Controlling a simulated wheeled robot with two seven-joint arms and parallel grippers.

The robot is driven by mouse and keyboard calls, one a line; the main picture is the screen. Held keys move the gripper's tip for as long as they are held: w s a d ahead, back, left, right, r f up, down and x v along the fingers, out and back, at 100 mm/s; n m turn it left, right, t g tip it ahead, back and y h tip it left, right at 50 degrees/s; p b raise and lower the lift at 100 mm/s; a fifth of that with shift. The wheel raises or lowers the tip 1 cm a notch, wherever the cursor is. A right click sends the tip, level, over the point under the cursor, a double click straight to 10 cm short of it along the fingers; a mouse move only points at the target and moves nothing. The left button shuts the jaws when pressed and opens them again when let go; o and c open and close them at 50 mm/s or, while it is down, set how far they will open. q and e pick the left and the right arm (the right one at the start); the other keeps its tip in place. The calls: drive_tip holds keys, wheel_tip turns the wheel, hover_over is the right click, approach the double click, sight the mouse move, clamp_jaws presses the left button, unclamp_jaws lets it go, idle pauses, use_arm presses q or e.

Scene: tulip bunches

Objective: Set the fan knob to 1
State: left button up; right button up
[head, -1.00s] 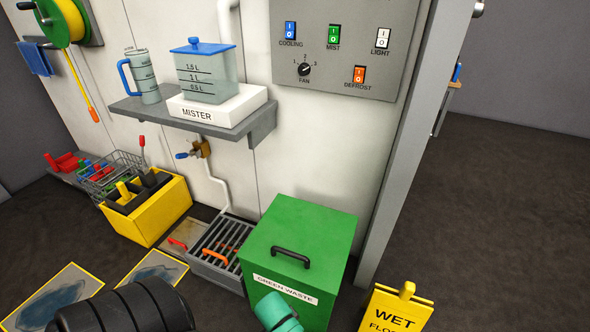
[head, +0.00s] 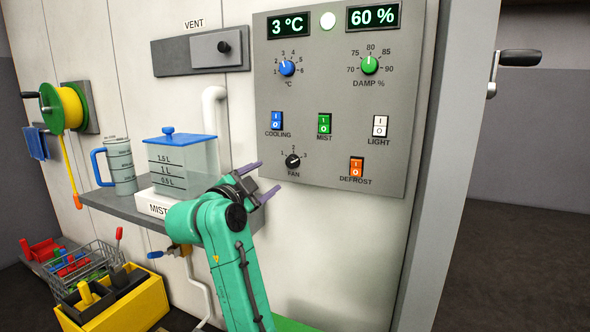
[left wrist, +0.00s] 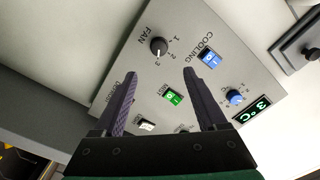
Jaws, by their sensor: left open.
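The fan knob (head: 293,161) is a small black dial low on the grey control panel (head: 390,190), with marks 1, 2 and 3 around it. Its white pointer appears turned toward 3. The knob also shows in the left wrist view (left wrist: 158,46), beyond the fingertips. My left gripper (head: 268,177) is open and empty, just left of and below the knob, apart from it. In the left wrist view its two fingers (left wrist: 160,73) are spread. My right gripper is not in view.
Cooling (head: 277,122), mist (head: 324,124), light (head: 380,126) and defrost (head: 356,167) switches sit near the knob. Two upper dials and displays are above. A shelf (head: 110,203) with a jug (head: 120,166) and mister tank (head: 183,165) lies left, close to my arm.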

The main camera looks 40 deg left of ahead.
sight(291, 162)
use_arm(q)
drive_tip(key=p+x, duration=0.1)
drive_tip(key=x, duration=1.1)
drive_tip(key=shift+w, duration=0.45)
drive_tip(key=shift+w+a, duration=0.15)
drive_tip(key=shift+w, duration=0.3)
clamp_jaws()
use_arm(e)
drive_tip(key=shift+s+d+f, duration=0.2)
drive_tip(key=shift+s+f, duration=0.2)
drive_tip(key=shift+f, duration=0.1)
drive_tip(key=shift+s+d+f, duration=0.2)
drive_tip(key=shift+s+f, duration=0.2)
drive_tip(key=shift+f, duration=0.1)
